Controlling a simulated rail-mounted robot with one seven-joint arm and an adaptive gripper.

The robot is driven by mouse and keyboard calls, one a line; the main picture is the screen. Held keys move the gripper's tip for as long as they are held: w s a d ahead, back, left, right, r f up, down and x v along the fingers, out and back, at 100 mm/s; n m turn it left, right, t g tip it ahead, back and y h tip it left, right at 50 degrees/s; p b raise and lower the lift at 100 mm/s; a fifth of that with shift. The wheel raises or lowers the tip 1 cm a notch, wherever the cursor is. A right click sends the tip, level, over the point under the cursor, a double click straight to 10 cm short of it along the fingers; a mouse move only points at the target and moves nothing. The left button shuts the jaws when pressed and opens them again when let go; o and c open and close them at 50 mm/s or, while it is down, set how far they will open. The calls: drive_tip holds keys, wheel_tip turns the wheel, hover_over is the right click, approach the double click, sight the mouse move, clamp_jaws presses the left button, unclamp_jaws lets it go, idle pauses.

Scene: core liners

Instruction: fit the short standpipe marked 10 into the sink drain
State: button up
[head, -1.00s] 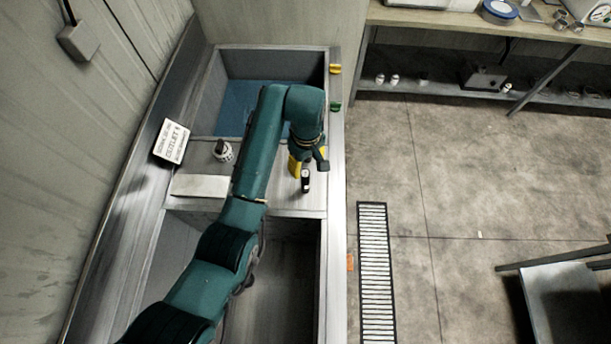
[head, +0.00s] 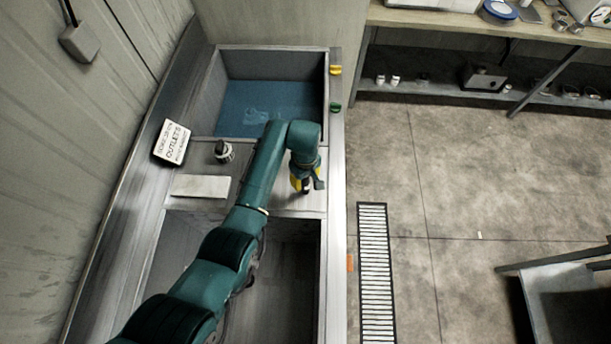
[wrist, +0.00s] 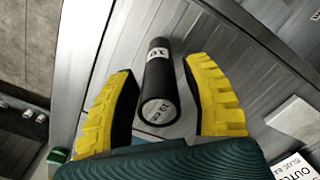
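The short black standpipe (wrist: 159,78) stands on the ledge between two sink basins, with white labels on its side and top end that read 10. My gripper (wrist: 158,66) is open, with one yellow finger on each side of the pipe and a small gap at each side in the wrist view. In the head view my gripper (head: 301,186) hides most of the pipe. The far basin (head: 314,66) holds blue water. A faint pale shape (head: 257,115) shows on its floor; I cannot tell if it is the drain. The near basin (head: 300,270) is partly hidden by my arm.
A black-and-white fitting (head: 223,151), a pale block (head: 200,186) and an outlets sign (head: 172,141) are left of my arm. Yellow (head: 335,70) and green (head: 335,106) pieces sit on the right rim. A floor grate (head: 374,270) lies right of the sink.

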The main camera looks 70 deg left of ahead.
clamp_jaws()
drive_tip(key=shift+r, duration=0.1)
